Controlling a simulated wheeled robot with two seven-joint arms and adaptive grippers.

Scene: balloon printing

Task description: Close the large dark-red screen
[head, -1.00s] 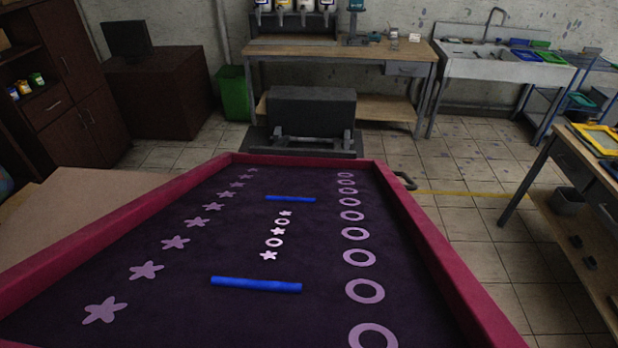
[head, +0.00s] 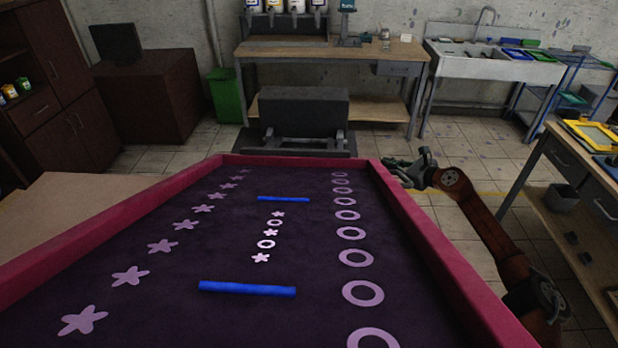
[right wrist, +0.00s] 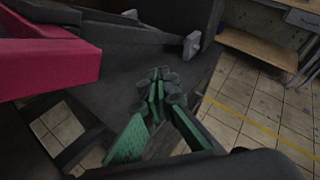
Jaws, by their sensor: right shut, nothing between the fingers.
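The large dark-red screen (head: 440,250) fills the lower middle of the head view, its red frame around a dark purple mesh with stars, rings and two blue bars. In the right wrist view its red corner (right wrist: 50,70) shows at upper left. My right gripper (head: 402,170) is just outside the screen's far right corner, where the black handle is now covered from view. In the right wrist view the green fingers of this gripper (right wrist: 162,78) are together with nothing between them. Contact with the frame or handle cannot be told. My left gripper is out of view.
A low dark-grey machine part (head: 305,115) stands just beyond the screen's far edge. A workbench (head: 265,54) and a sink (head: 480,65) line the back wall. A wooden table (head: 575,165) stands at right, with tiled floor between it and the screen.

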